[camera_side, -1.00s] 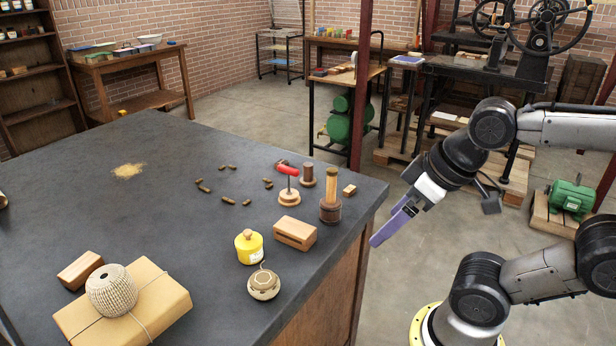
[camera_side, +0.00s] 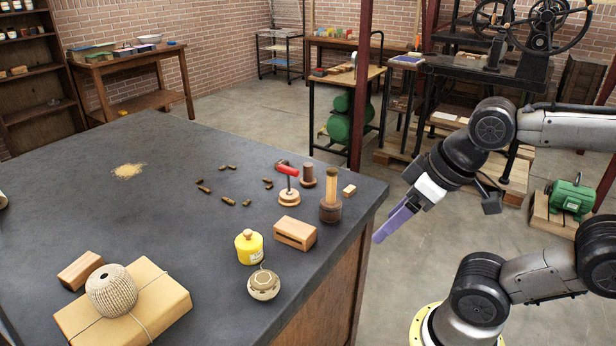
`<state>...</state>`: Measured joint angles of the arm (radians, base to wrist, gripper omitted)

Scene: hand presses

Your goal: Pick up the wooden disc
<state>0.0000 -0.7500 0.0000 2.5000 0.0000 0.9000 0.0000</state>
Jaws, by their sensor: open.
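No plain loose wooden disc stands out clearly. A squat round cream-and-brown piece (camera_side: 264,284) sits near the table's front right edge; I cannot tell whether it is wood. My gripper (camera_side: 379,238) has purple fingers and hangs beyond the table's right edge, pointing down and left. It is open and empty, apart from everything on the table. The gap between its fingers is hard to see from this side.
On the dark table (camera_side: 150,220) stand a yellow pot (camera_side: 249,247), a wooden block (camera_side: 295,233), a dark-based wooden tool (camera_side: 331,198) and a short dark peg (camera_side: 307,176). A twine ball (camera_side: 112,290) rests on a parcel (camera_side: 165,302). The table's middle is mostly clear.

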